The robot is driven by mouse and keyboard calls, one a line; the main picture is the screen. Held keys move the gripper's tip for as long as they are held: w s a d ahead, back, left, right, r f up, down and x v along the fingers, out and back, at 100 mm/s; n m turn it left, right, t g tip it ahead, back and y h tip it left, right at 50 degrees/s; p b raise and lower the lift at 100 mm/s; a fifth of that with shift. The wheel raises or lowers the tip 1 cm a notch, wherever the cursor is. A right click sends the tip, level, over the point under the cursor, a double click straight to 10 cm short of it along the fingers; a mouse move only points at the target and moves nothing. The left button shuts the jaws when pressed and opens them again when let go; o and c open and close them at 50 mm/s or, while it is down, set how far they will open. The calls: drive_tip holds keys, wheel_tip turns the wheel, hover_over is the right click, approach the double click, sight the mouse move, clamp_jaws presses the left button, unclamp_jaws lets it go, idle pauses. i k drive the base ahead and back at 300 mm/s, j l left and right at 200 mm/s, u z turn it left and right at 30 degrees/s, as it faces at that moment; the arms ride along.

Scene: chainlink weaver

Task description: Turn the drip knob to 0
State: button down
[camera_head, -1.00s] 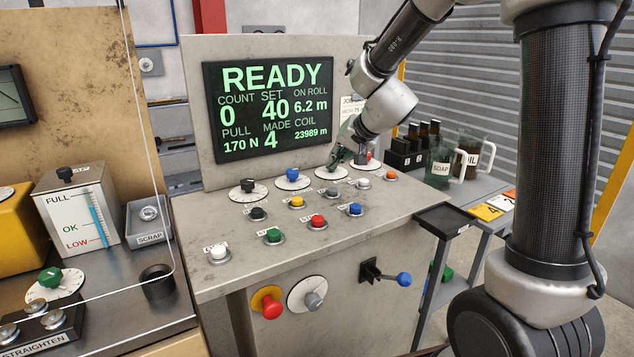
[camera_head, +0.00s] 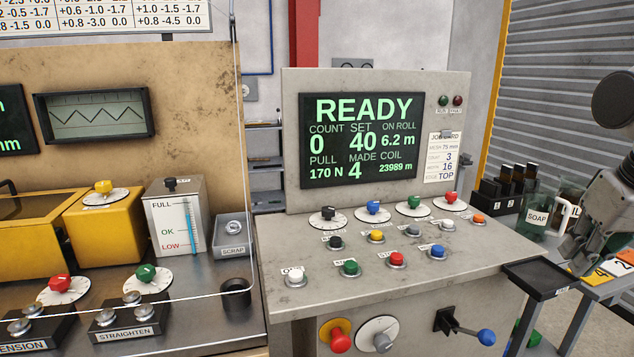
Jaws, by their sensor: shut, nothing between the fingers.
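No label that I can read says drip. A black knob (camera_head: 170,184) sits on top of the grey level box (camera_head: 176,228) marked FULL, OK and LOW, left of the console. A small label beside this knob is too small to read. Its setting cannot be made out. My gripper (camera_head: 574,254) is at the right edge of the view, shut and empty, in front of the side shelf and far from the box.
The console (camera_head: 285,240) carries several dial knobs and push buttons. A thin wire (camera_head: 240,130) runs down between box and console. A scrap tray (camera_head: 232,252) and a black cup (camera_head: 235,294) stand right of the box. A soap jug (camera_head: 536,217) stands near my gripper.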

sight(104, 188)
drive_tip(key=u, duration=1.6)
drive_tip(key=i+j+z, duration=0.1)
drive_tip(key=z, duration=0.6)
drive_tip(key=j+z, duration=0.3)
drive_tip(key=j, duration=0.45)
drive_tip(key=j+z, duration=0.35)
drive_tip(key=j, duration=1.45)
drive_tip(key=k+z, duration=0.05)
